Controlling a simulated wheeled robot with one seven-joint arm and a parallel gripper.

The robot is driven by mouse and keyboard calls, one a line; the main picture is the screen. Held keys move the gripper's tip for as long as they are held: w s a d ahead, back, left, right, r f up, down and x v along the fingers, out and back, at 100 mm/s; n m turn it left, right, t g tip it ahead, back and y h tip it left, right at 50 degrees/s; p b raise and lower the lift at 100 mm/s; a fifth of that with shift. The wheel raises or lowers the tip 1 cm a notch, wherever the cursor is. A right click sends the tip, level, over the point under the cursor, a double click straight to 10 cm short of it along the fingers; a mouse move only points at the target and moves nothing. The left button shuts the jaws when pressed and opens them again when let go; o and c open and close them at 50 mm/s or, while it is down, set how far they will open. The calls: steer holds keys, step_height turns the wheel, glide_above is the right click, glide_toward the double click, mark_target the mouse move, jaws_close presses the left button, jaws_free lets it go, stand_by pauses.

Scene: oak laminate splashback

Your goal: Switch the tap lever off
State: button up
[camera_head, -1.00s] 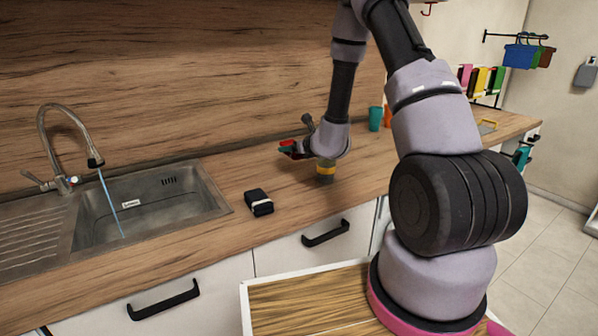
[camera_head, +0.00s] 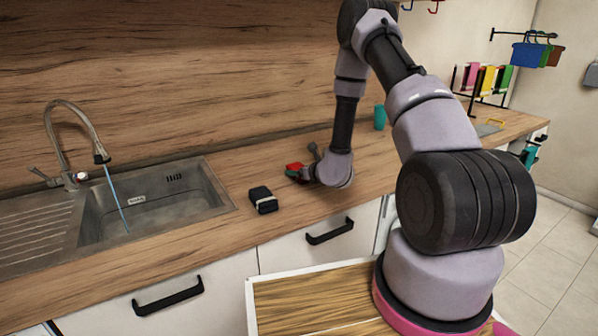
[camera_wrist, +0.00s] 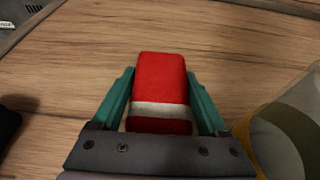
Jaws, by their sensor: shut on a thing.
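The tap (camera_head: 72,140) stands behind the sink at the left of the head view, with a curved spout. A blue stream of water (camera_head: 116,196) runs from it into the basin. The tap lever (camera_head: 42,176) sticks out to the left of the tap's base. My gripper (camera_wrist: 162,98) is shut on a red block with a white band (camera_wrist: 162,80), one teal finger on each side. In the head view the red block (camera_head: 293,169) shows over the counter, to the right of the sink and far from the lever.
A black block with a pale band (camera_head: 263,200) lies on the counter between sink and gripper. A yellow-and-grey round object (camera_wrist: 285,130) is close at the right in the wrist view. A teal cup (camera_head: 379,117) stands farther back.

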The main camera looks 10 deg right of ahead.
steer(key=shift+f, duration=0.15)
steer(key=o, duration=1.1)
steer(key=shift+c, duration=0.2)
